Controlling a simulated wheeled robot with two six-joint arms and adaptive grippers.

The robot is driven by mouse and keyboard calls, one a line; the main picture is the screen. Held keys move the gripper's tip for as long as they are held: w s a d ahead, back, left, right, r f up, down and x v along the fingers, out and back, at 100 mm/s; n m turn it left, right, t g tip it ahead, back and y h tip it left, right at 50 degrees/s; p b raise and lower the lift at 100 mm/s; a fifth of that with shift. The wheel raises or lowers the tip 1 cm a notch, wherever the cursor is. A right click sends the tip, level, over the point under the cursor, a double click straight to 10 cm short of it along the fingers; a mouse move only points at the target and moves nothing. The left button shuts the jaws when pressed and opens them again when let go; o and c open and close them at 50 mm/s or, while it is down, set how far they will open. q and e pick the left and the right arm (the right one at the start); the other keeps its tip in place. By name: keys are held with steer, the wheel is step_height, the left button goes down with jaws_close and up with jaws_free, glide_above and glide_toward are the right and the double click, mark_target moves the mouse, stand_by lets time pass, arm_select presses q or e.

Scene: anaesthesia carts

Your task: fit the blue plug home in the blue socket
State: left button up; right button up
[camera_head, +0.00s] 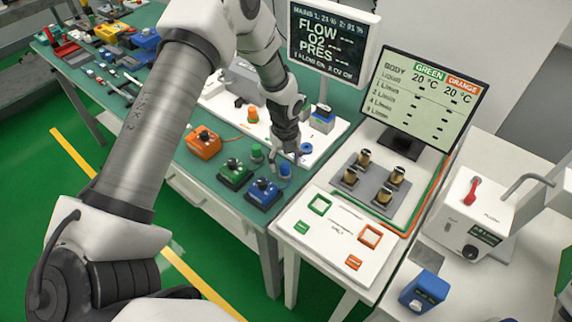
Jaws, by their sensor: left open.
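The blue plug (285,170) is a small blue cylinder standing at the front edge of the white panel, beside the blue box (264,193). The blue socket (306,148) looks like a round blue ring on the white panel, a little right of and behind the plug. My left gripper (291,157) reaches down from above, open, with its fingers just above and behind the blue plug. I cannot tell whether the fingers touch the plug. My right gripper is not in view.
The orange box (204,143) and green box (235,174) stand left of the blue box. A green plug (257,152) and an orange plug (252,114) stand nearby. A monitor (428,92) and a grey tray of brass cylinders (374,180) are on the right.

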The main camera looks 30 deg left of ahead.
arm_select(q)
steer(key=shift+s+f, duration=0.25)
steer(key=shift+f, duration=0.6)
steer(key=shift+w+f, duration=0.15)
jaws_close()
